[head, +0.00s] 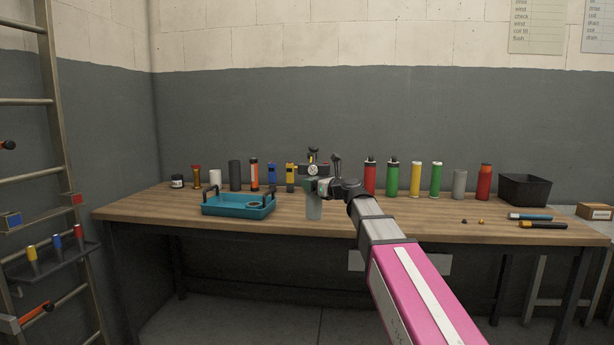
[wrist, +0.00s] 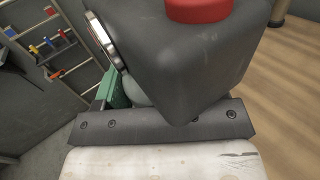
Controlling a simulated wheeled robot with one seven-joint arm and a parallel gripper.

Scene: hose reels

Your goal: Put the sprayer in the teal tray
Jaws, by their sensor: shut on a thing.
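The teal tray (head: 230,211) stands on the left part of the workbench and has two dark handles. A small ring-shaped thing lies in it. My gripper (head: 324,187) is above the bench to the right of the tray, shut on the sprayer. The sprayer (head: 312,170) shows as a dark body with a round dial, above the gripper; a grey part hangs below the gripper. In the wrist view the sprayer (wrist: 185,65) is close, dark grey, with a red cap and a silver-rimmed round part. It hides the fingertips.
Several cylinders and bottles stand along the back of the workbench (head: 400,228). A black bin (head: 525,190) is at the right, with blue (head: 530,217) and orange-black (head: 543,225) tools before it. A ladder (head: 50,130) stands at far left. The bench front between tray and gripper is clear.

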